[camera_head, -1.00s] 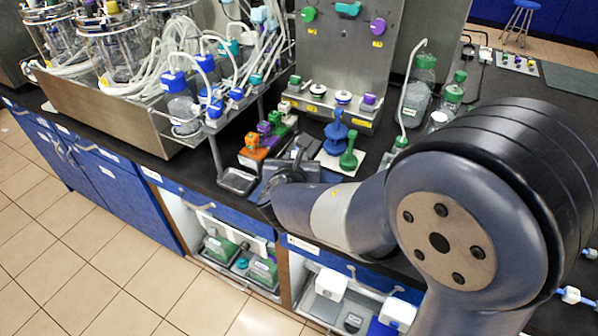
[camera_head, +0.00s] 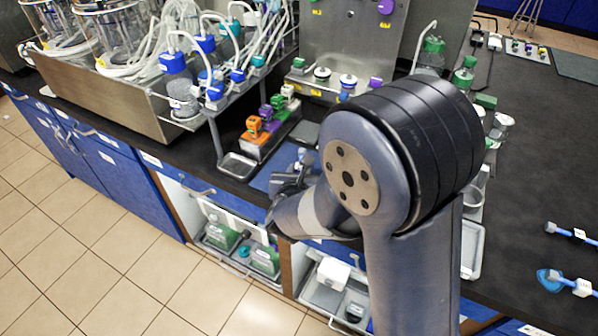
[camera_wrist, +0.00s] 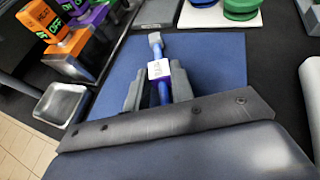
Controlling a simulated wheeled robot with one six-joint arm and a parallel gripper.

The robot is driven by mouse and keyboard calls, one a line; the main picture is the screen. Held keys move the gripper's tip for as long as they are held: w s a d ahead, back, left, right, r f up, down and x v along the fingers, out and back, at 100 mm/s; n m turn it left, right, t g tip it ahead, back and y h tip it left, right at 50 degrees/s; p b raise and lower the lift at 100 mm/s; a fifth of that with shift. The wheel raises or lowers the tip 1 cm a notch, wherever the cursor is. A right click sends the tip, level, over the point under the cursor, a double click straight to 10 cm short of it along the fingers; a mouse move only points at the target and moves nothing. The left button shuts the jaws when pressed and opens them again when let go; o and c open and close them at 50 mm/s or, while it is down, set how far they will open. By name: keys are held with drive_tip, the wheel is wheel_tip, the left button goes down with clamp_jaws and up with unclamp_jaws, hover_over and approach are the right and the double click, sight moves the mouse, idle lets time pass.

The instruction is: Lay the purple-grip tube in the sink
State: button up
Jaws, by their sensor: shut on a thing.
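My gripper (camera_wrist: 155,90) is shut on a slim tube (camera_wrist: 156,44) with a white label and a grey tip. The grip between the jaws looks blue-violet, and I take it for the purple-grip tube. In the wrist view it points away from me, over a blue mat (camera_wrist: 215,60). The gap between tube and mat cannot be judged. In the head view my gripper (camera_head: 290,182) is over the same mat at the counter's front edge, partly hidden by my arm.
A small metal tray (camera_head: 238,166) and a block with orange, purple and green clips (camera_head: 262,138) stand left of the mat. A steel-framed bioreactor stand (camera_head: 105,98) is farther left. Blue tubes with white labels (camera_head: 572,233) lie on the right counter, which has open room.

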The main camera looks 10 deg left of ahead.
drive_tip(key=shift+f, duration=0.1)
drive_tip(key=shift+f+b, duration=0.1)
drive_tip(key=shift+b, duration=0.2)
drive_tip(key=o, duration=0.9)
drive_tip(key=shift+o, duration=0.2)
drive_tip(key=shift+r, duration=0.2)
